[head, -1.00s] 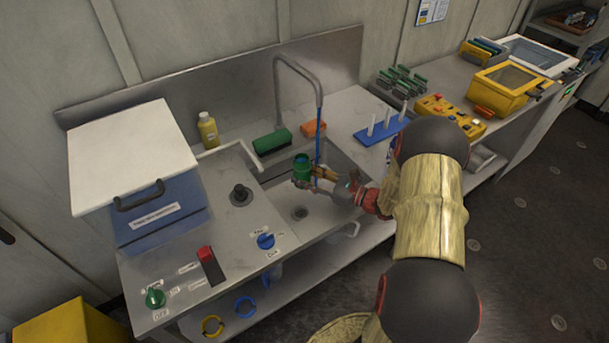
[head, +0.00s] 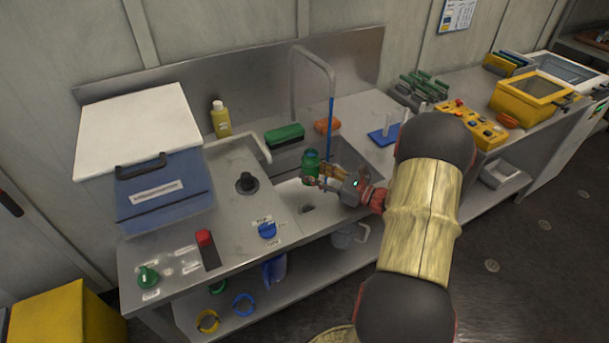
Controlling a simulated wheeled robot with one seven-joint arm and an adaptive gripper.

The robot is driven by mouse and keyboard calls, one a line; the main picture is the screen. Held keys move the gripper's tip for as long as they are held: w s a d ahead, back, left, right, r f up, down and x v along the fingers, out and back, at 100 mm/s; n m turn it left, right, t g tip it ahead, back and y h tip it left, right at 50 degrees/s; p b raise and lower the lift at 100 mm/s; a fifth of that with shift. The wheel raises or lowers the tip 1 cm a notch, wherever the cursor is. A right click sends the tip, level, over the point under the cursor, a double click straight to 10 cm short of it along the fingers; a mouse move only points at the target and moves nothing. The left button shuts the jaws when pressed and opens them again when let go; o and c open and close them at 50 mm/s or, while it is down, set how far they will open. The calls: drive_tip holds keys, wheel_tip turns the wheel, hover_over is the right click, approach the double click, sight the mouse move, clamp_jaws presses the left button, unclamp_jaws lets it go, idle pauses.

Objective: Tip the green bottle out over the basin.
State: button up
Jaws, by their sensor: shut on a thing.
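The green bottle (head: 310,166) is in my gripper (head: 322,175), upright or nearly so, above the basin (head: 290,196). My gripper is shut on it from the right side, with the arm reaching in from the right. The basin is sunk in the steel counter, and a dark drain (head: 307,209) shows in its floor below the bottle. The arm and gripper hide part of the basin's right side. The bottle's mouth is small in the head view, and I cannot see what is inside.
A tall faucet pipe with a blue section (head: 330,125) stands just behind the gripper. A blue box (head: 163,203) with a white lid is at left.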

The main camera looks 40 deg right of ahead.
drive_tip(key=m+p, duration=0.3)
drive_tip(key=shift+s+a+r, duration=0.1)
drive_tip(key=shift+a+r, duration=0.1)
drive_tip(key=shift+r, duration=0.1)
drive_tip(key=m+p, duration=0.1)
drive_tip(key=m, duration=0.1)
drive_tip(key=m+p, duration=0.2)
drive_tip(key=shift+a+r+m, duration=0.15)
drive_tip(key=shift+a+m, duration=0.05)
drive_tip(key=shift+m, duration=0.1)
drive_tip(key=m+p, duration=0.1)
drive_tip(key=m, duration=0.1)
drive_tip(key=m+p, duration=0.1)
drive_tip(key=shift+s+a+r+m, duration=0.1)
drive_tip(key=shift+a+r+m, duration=0.1)
drive_tip(key=shift+m, duration=0.2)
drive_tip(key=m+p, duration=0.2)
drive_tip(key=m, duration=0.2)
drive_tip(key=shift+r, duration=0.2)
drive_tip(key=m+p, duration=0.1)
drive_tip(key=p, duration=0.1)
drive_tip(key=m+p, duration=0.2)
drive_tip(key=p, duration=0.1)
drive_tip(key=m+p, duration=0.2)
drive_tip(key=shift+r+p, duration=0.35)
drive_tip(key=shift+p, duration=0.05)
drive_tip(key=m+p, duration=0.4)
drive_tip(key=shift+d+r, duration=0.1)
drive_tip(key=shift+r, duration=0.1)
drive_tip(key=shift+m+p, duration=0.6)
